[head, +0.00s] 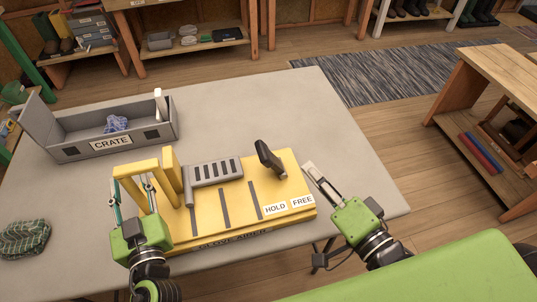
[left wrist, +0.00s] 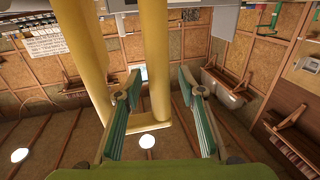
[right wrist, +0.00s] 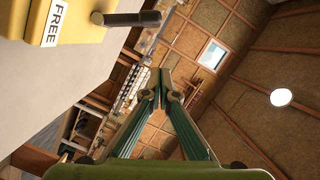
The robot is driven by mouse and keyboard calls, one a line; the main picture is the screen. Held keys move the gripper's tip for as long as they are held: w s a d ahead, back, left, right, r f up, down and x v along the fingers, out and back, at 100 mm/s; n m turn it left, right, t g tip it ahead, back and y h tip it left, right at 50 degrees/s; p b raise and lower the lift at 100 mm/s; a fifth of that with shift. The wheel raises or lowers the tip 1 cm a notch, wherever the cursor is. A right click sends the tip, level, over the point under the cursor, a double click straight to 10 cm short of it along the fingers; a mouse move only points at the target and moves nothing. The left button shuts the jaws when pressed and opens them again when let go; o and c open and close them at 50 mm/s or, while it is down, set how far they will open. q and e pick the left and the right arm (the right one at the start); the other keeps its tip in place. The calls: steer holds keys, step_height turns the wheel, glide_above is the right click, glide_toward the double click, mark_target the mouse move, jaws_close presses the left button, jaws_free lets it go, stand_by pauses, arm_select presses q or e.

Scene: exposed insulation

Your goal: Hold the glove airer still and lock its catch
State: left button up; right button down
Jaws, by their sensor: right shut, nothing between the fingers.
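The yellow glove airer (head: 235,200) lies on the grey table, with a yellow handle frame (head: 135,170) at its left end. A dark catch lever (head: 268,157) stands tilted near its right end; labels HOLD (head: 275,208) and FREE (head: 302,201) are on the front right. My left gripper (head: 147,183) is at the handle frame. In the left wrist view its fingers (left wrist: 158,80) are apart, with a yellow bar between them. My right gripper (head: 310,168) is shut and empty, right of the lever and apart from it. The lever also shows in the right wrist view (right wrist: 130,18).
A grey crate (head: 75,145) with a blue cloth inside stands at the back left of the table. A green checked cloth (head: 24,238) lies at the left edge. The table's back right is clear. A wooden bench (head: 490,85) stands off to the right.

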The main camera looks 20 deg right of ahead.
arm_select(q)
steer(key=shift+f, duration=0.1)
steer(key=v, duration=1.2)
